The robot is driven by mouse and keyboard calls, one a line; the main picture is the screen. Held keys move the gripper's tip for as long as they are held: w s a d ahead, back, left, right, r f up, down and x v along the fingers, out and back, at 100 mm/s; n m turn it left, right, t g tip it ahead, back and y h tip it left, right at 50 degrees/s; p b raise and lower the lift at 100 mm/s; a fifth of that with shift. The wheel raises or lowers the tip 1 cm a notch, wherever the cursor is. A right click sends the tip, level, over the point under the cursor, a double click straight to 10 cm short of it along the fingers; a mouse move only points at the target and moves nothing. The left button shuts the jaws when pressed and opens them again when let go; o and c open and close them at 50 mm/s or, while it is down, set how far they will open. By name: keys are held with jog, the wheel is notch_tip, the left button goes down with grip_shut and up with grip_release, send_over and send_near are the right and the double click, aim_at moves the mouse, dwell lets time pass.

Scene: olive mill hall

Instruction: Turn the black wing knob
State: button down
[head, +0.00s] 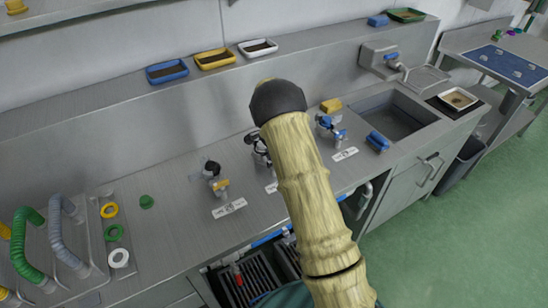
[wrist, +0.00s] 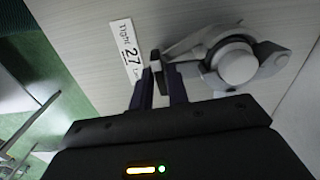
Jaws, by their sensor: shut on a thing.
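The black wing knob (wrist: 156,60) shows in the wrist view between the tips of my gripper (wrist: 161,78), whose two dark fingers are shut on it. In the head view, the middle valve (head: 259,148) is partly covered by my arm, and I cannot make out my gripper there.
A sink (head: 390,118) lies further right. Yellow (head: 215,58), blue (head: 167,71) and white (head: 258,47) trays line the back ledge.

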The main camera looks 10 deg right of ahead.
jog(key=shift+w+r+m, duration=0.1)
jog(key=shift+m, duration=0.4)
jog(key=c, duration=1.5)
grip_release()
notch_tip(320, 180, up, 17)
jog(key=shift+r+b, duration=0.2)
jog(key=shift+b, duration=1)
